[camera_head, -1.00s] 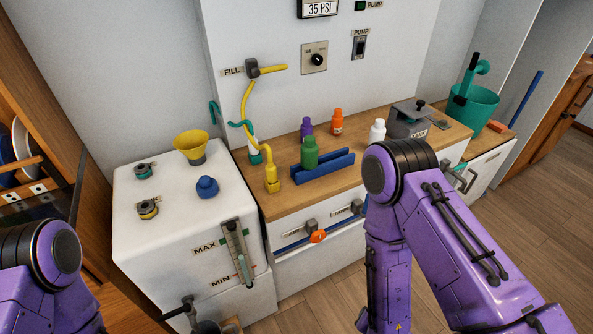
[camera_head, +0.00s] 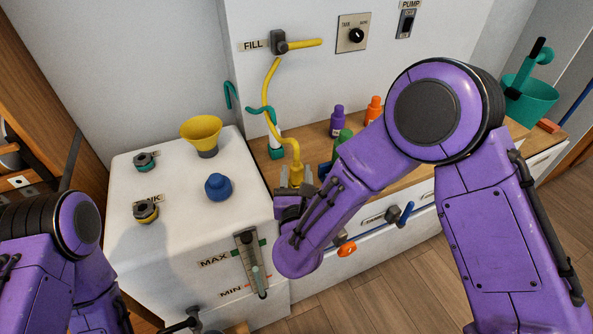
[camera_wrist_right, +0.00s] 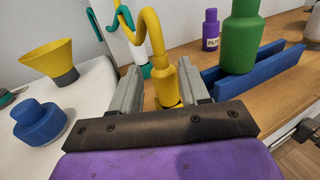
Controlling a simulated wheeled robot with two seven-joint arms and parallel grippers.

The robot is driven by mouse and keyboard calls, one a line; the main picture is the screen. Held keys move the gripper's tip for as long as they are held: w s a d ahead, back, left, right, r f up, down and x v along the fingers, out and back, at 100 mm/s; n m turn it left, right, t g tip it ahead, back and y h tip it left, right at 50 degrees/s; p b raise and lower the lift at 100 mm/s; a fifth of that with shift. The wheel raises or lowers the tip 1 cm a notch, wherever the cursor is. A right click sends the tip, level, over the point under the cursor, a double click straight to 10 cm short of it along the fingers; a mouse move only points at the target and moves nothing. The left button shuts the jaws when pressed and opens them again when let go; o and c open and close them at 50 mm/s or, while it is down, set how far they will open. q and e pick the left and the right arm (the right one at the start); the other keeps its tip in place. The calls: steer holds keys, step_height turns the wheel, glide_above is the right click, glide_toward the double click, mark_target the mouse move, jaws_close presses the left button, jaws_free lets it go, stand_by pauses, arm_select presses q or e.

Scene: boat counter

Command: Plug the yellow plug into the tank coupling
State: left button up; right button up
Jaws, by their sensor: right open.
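The yellow plug (camera_head: 297,174) stands upright on the wooden counter, its yellow hose (camera_head: 265,92) rising to the FILL valve. In the right wrist view the plug (camera_wrist_right: 164,84) stands between the two fingers of my right gripper (camera_wrist_right: 162,92), which is open; gaps show beside the plug. In the head view the right gripper (camera_head: 295,192) is at the plug's base, partly hidden by its own wrist. The white tank (camera_head: 185,245) carries a yellow-ringed coupling (camera_head: 146,212) and a teal-ringed coupling (camera_head: 145,161). My left gripper is out of view; only its arm shows.
A yellow funnel (camera_head: 201,130) and a blue cap (camera_head: 218,187) are on the tank top, between couplings and plug. A teal hose (camera_head: 273,138) stands behind the plug. Green (camera_wrist_right: 242,35) and purple (camera_wrist_right: 211,30) bottles and a blue rack (camera_wrist_right: 255,72) are to its right.

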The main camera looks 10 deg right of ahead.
mark_target(297, 164)
steer(key=w, duration=0.2)
steer(key=w+d+p, duration=0.1)
steer(key=w, duration=0.1)
steer(key=shift+r, duration=0.3)
steer(key=shift+w+f, duration=0.1)
steer(key=shift+w, duration=0.05)
jaws_close()
